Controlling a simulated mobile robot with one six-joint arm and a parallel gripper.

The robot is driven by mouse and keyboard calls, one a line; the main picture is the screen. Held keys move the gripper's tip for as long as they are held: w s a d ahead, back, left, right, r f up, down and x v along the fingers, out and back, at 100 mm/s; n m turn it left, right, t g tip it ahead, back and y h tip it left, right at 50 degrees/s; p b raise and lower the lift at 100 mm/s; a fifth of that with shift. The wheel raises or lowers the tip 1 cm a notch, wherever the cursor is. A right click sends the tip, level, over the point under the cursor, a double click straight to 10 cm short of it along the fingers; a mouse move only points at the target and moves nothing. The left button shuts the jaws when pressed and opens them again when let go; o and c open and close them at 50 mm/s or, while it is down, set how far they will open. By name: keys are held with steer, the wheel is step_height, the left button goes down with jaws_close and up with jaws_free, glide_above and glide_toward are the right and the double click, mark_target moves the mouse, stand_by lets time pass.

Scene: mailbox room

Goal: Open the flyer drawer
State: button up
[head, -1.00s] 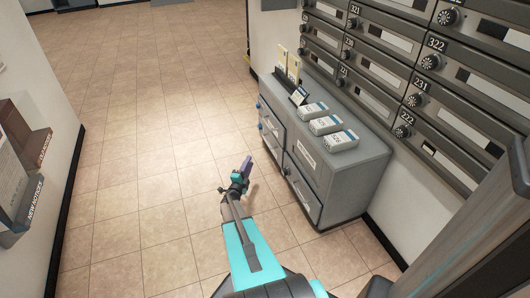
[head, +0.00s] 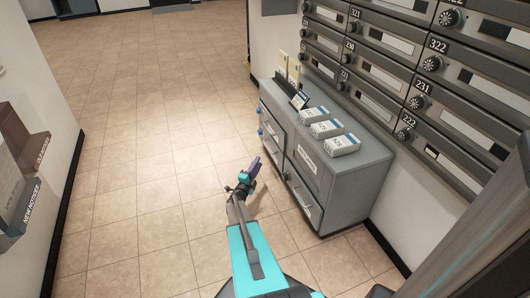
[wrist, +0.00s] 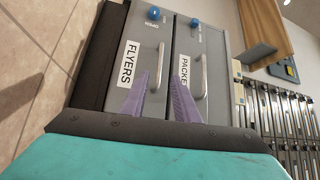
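The flyer drawer (wrist: 125,72), labelled FLYERS, is the lower drawer at the far end of the grey cabinet. In the wrist view, which is turned sideways, it has a metal handle (wrist: 159,62) and a blue knob (wrist: 152,14). It looks shut. My gripper (wrist: 161,76) has two purple fingers, open and empty. In that view the FLYERS handle appears between the fingers, closer to the left one. I cannot tell the remaining gap. In the head view my gripper (head: 256,163) is in front of the cabinet (head: 355,190), apart from it.
The PACKETS drawer (wrist: 188,70), with its own handle (wrist: 204,75), lies directly above the flyer drawer. White boxes (head: 326,129) stand on the cabinet top. Mailboxes (head: 385,70) line the wall behind. The tiled floor (head: 150,130) to the left is clear. A notice rack (head: 25,180) is at far left.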

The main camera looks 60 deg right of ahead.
steer(key=b+x, duration=0.3)
steer(key=x, duration=0.8)
steer(key=shift+f, duration=0.1)
jaws_close()
steer(key=shift+s, duration=0.1)
